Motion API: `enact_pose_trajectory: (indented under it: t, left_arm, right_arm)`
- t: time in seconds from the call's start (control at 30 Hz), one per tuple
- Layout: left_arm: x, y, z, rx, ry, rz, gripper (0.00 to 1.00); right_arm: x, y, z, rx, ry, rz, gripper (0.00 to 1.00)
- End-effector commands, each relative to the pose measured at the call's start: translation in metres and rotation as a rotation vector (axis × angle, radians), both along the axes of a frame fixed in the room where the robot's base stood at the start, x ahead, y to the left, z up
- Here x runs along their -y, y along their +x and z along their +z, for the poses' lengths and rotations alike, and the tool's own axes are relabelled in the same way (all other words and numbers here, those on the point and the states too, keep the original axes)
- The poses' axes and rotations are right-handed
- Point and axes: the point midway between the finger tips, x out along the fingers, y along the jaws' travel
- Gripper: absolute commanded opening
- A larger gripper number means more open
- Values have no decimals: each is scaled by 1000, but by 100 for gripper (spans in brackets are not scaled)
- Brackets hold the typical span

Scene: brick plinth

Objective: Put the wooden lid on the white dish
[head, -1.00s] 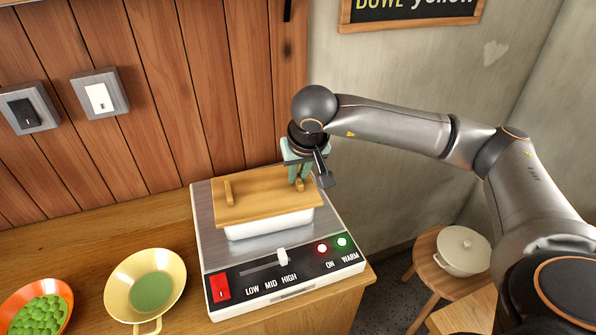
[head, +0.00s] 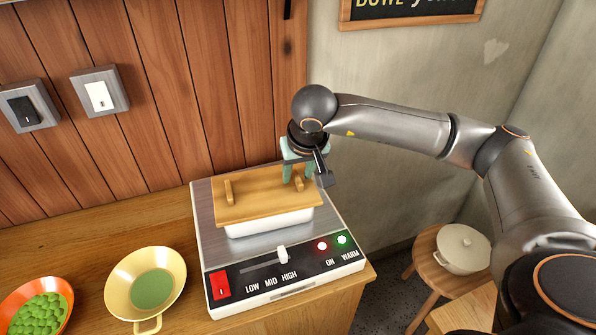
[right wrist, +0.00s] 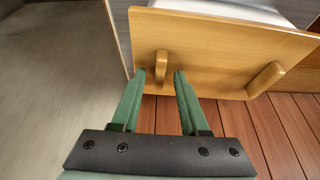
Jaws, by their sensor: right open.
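The wooden lid (head: 262,197), a rectangular board with two upright wooden handles, lies over the white dish (head: 270,226), whose front wall shows beneath it. The dish stands on the metal top of a warming plate. The lid also shows in the right wrist view (right wrist: 215,45); it hides the dish's inside. My right gripper (head: 298,180) is above the lid's right end. Its green fingers, also in the right wrist view (right wrist: 160,75), are open and apart, with the lid's handle (right wrist: 161,65) in line with the gap, just beyond the tips. My left gripper is not in view.
The warming plate (head: 222,252) has a red switch, a slider and red and green lights. A yellow pan (head: 120,288) and an orange bowl of green pieces (head: 38,308) stand to its left. A plank wall stands behind.

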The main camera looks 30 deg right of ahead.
Motion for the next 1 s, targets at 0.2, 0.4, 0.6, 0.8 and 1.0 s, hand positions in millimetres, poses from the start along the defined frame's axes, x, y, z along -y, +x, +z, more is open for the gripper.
enact_pose_trajectory:
  t: [0.2,0.4,0.6,0.8,1.0]
  left_arm:
    - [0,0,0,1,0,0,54]
    - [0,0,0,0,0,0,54]
    - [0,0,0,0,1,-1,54]
    - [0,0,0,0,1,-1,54]
    - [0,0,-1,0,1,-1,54]
  right_arm:
    - [-4,-12,34,6,0,2,44]
    - [-9,-28,75,6,2,2,44]
    - [-13,-39,103,2,1,2,44]
    - [-14,-44,112,0,1,1,44]
    - [-14,-44,112,0,1,0,44]
